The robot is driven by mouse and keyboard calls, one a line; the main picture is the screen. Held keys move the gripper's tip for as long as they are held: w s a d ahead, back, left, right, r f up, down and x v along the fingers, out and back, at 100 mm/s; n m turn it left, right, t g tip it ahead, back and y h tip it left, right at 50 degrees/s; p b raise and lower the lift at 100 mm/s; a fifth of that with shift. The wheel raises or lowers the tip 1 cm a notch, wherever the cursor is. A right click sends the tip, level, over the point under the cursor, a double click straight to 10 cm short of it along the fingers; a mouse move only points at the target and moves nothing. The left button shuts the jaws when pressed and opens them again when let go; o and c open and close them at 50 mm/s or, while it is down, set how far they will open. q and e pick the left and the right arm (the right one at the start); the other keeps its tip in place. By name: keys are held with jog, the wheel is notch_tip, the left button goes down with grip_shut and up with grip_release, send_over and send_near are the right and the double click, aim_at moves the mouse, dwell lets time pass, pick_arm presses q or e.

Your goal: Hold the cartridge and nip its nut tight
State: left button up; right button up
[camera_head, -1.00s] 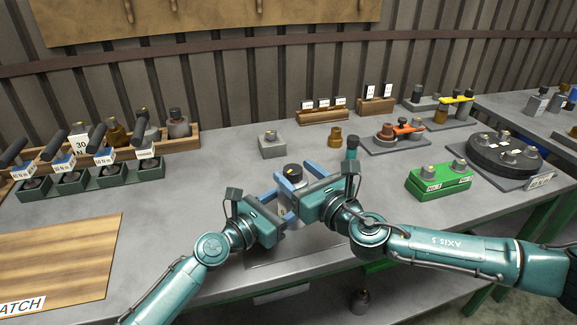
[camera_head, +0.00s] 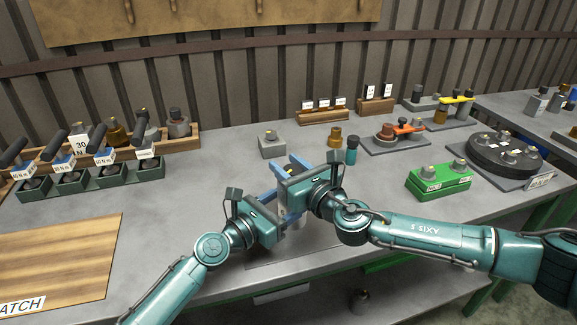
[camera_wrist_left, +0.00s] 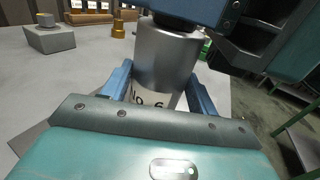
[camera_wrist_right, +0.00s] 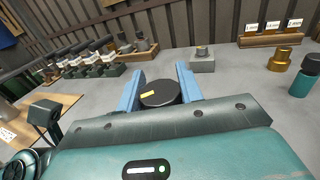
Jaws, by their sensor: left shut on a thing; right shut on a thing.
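The cartridge (camera_wrist_left: 165,65) is a silver cylinder with a white label reading "No 6", upright between the blue fingers of my left gripper (camera_wrist_left: 160,86), which is shut on it. Its nut (camera_wrist_right: 161,94), a round black cap with a yellow mark, lies between the blue fingers of my right gripper (camera_wrist_right: 158,84), which is shut on it. In the head view my right gripper (camera_head: 284,165) is over the cartridge and hides the nut. The cartridge is mostly hidden there too.
A grey block (camera_head: 272,149) stands just behind the grippers. A brass fitting (camera_head: 335,138) and a teal bottle with a dark cap (camera_head: 352,152) stand close to the right. A green block (camera_head: 440,182) is farther right. A wooden board (camera_head: 65,255) lies front left.

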jog(key=shift+c, duration=1.4)
jog(key=shift+m+h, duration=0.3)
jog(key=shift+h, duration=0.1)
jog(key=m+t+h, duration=0.1)
jog(key=h, duration=0.1)
jog(key=m+t+h, duration=0.1)
jog(key=m+h, duration=0.1)
jog(key=m+t+h, duration=0.1)
jog(key=h, duration=0.1)
jog(key=shift+w+d+m+h, duration=0.1)
jog(key=shift+d+m+h, duration=0.15)
jog(key=shift+m+h, duration=0.15)
jog(key=m+h, duration=0.2)
jog(key=h, duration=0.1)
jog(key=m+h, duration=0.2)
jog(key=h, duration=0.1)
jog(key=d+m+g+h, duration=0.1)
jog(key=m+h, duration=0.1)
jog(key=h, duration=0.1)
jog(key=shift+h, duration=0.6)
jog(key=shift+d, duration=0.1)
jog(key=o, duration=1)
jog(key=shift+r, duration=0.1)
